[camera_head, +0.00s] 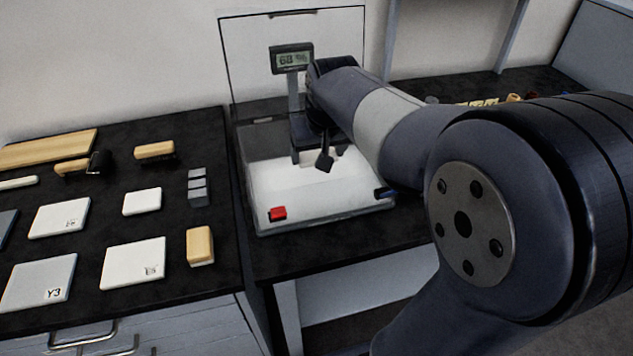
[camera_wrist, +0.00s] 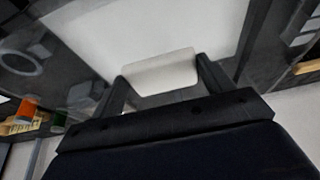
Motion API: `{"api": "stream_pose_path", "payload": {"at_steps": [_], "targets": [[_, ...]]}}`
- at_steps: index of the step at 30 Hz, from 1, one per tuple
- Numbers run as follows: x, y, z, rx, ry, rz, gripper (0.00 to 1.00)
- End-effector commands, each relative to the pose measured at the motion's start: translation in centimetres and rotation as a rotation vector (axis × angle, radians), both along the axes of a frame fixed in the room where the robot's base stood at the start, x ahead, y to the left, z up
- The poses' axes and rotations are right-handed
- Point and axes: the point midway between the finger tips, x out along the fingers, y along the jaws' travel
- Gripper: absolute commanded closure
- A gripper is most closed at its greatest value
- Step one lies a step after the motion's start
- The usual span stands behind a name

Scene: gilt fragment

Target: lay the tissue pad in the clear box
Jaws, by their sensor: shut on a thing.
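My gripper (camera_wrist: 160,80) is shut on a white pad, which I take as the tissue pad (camera_wrist: 160,71), held between the two dark fingers in the wrist view. In the head view my gripper (camera_head: 320,157) points down over the clear box's white floor. Only a pale bit of the pad (camera_head: 308,158) shows behind the fingers there. The clear box (camera_head: 325,222) stands on the dark bench with its clear lid (camera_head: 250,60) raised at the back. Whether the pad touches the floor of the box I cannot tell.
A red block (camera_head: 278,213) lies at the box's front left and a small dark item (camera_head: 384,193) at its right. A readout (camera_head: 292,58) stands behind my gripper. The left bench holds labelled plates (camera_head: 133,263), wooden-backed brushes (camera_head: 155,150) and grey blocks (camera_head: 198,188).

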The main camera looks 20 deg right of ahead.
Motion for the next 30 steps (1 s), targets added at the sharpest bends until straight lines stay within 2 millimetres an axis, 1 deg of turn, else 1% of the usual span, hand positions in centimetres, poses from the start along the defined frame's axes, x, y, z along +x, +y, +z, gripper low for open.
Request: {"api": "stream_pose_path", "payload": {"at_steps": [1, 3, 8, 12, 15, 18, 24, 28, 29, 30], "targets": [[-0.1, 0.0, -1.2, 0.000, 0.004, 0.001, 0.48], [0.0, 0.1, -2.3, 0.000, 0.003, 0.001, 0.48], [0.0, 0.1, -3.8, 0.000, 0.001, 0.002, 0.48], [0.0, 0.1, -5.8, 0.000, 0.003, 0.002, 0.48], [0.0, 0.1, -7.0, 0.000, 0.002, 0.003, 0.48], [0.0, 0.1, -7.2, 0.000, -0.001, 0.003, 0.48], [0.0, 0.1, -7.2, 0.000, -0.002, 0.003, 0.48], [0.0, 0.1, -7.7, 0.000, -0.001, 0.003, 0.48], [0.0, 0.1, -7.6, 0.000, -0.001, 0.003, 0.22], [0.0, 0.1, -7.5, 0.000, -0.001, 0.003, 0.19]]}}
